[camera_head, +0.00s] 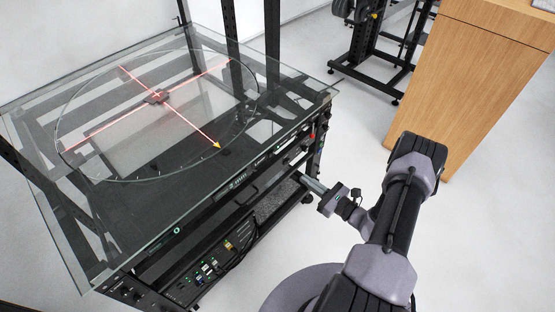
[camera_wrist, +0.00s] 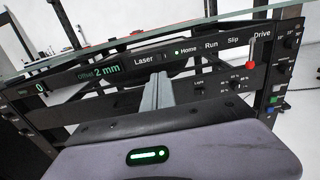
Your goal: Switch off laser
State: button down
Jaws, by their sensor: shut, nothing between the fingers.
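Red laser lines (camera_head: 190,122) form a bright cross over the round glass turntable (camera_head: 90,160) in the head view. The front control panel (camera_wrist: 215,47) fills the upper part of the wrist view, with the label "Laser" (camera_wrist: 144,61) and a small dark switch (camera_wrist: 161,57) beside it. My gripper (camera_head: 309,183) is shut and empty, in front of the rig's front side. In the wrist view my gripper's fingers (camera_wrist: 157,78) point at the panel, with the tips just below the Laser switch. I cannot tell whether they touch the panel.
A red knob (camera_wrist: 250,66) sits at the panel's right near "Drive". Home, Run and Slip labels lie between it and the Laser switch. A display (camera_wrist: 107,70) reads 2 mm. A wooden cabinet (camera_head: 475,75) stands at the right.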

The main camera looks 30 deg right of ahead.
aim_at(271, 155)
jog(key=b+x, duration=0.4)
jog(key=x, duration=0.9)
jog(key=shift+w+a+f, duration=0.1)
jog(key=shift+w, duration=0.3)
jog(key=shift+a, duration=0.1)
